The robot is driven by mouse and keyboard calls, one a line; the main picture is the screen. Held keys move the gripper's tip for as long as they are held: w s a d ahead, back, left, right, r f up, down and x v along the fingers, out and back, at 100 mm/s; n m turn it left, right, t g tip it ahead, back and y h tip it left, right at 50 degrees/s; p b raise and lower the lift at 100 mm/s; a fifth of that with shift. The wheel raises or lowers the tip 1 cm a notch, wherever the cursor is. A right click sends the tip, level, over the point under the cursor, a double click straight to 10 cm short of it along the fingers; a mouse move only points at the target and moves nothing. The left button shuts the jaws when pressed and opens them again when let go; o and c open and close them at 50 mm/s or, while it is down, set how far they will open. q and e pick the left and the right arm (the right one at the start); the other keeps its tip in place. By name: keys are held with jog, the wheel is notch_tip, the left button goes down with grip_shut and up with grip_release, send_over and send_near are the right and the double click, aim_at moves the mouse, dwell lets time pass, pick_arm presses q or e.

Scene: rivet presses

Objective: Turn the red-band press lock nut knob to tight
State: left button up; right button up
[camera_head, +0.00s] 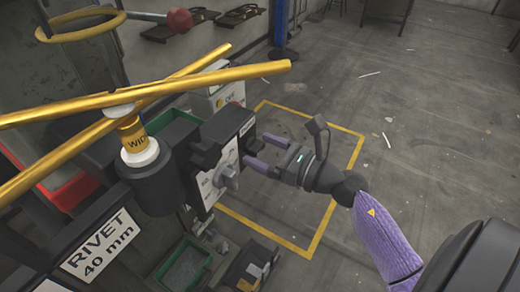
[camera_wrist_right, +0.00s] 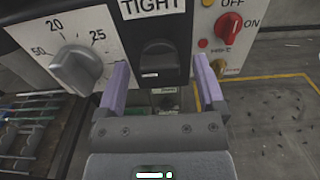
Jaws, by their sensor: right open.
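In the right wrist view a black knob (camera_wrist_right: 160,64) with a white mark sits on a black plate under the label TIGHT (camera_wrist_right: 150,6). My right gripper (camera_wrist_right: 162,78) is open, with one purple finger on each side of the knob's lower part. It holds nothing, and I cannot tell whether a finger touches the knob. In the head view my right gripper (camera_head: 252,150) reaches from the right to the black side of the press panel (camera_head: 208,186). The knob is not clear there. No red band on the press is discernible. My left gripper is out of view.
A grey dial knob (camera_wrist_right: 76,68) with numbers sits left of the black knob. Yellow bars (camera_head: 150,90) cross above the press. The floor at right is open.

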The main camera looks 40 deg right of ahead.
jog(key=shift+w+a, duration=0.1)
jog(key=shift+w, duration=0.15)
jog(key=c, duration=0.3)
grip_shut()
jog(key=shift+r+m+p, duration=0.1)
jog(key=shift+m+p, duration=0.25)
jog(key=shift+m, duration=0.05)
jog(key=shift+r+m+p, duration=0.1)
jog(key=shift+m+p, duration=0.75)
jog(key=shift+m, duration=0.25)
jog(key=m+p, duration=0.3)
jog(key=m, duration=0.2)
jog(key=m+p, duration=0.2)
jog(key=m, duration=0.1)
jog(key=m+p, duration=0.2)
jog(key=m, duration=0.2)
jog(key=shift+m+p, duration=0.5)
jog(key=shift+m, duration=0.7)
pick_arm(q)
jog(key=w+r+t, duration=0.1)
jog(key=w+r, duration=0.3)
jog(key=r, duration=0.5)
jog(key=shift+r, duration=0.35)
pick_arm(e)
jog(key=shift+f+m, duration=0.2)
jog(key=shift+m, duration=0.2)
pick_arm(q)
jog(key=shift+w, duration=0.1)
